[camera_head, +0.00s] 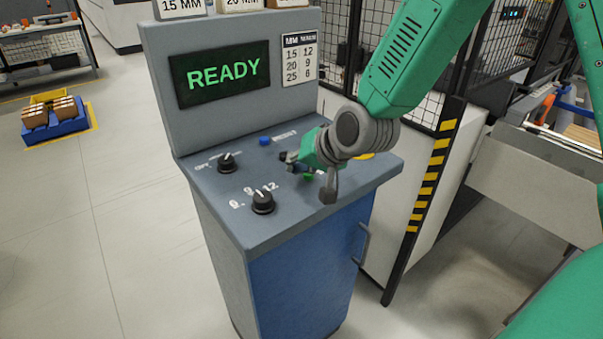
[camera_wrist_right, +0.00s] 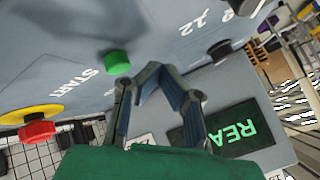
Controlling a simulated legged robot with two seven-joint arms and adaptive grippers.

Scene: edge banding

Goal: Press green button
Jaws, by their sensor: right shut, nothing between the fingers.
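The green button (camera_wrist_right: 117,63) shows in the right wrist view on the grey panel, close to the word START. In the head view only a bit of green (camera_head: 309,177) shows beneath my right gripper (camera_head: 290,158), which hides most of that area. My right gripper, seen also in the right wrist view (camera_wrist_right: 153,68), is shut and empty. Its tips appear beside the green button, with a gap between them in that view. Whether the tips touch the panel cannot be told. My left gripper is not in view.
The console (camera_head: 225,205) carries two black knobs (camera_head: 263,202) (camera_head: 227,163), a blue button (camera_head: 264,141) and a red button on a yellow base (camera_wrist_right: 38,131). The screen (camera_head: 222,74) reads READY. A striped post (camera_head: 433,180) and mesh fence stand to the right.

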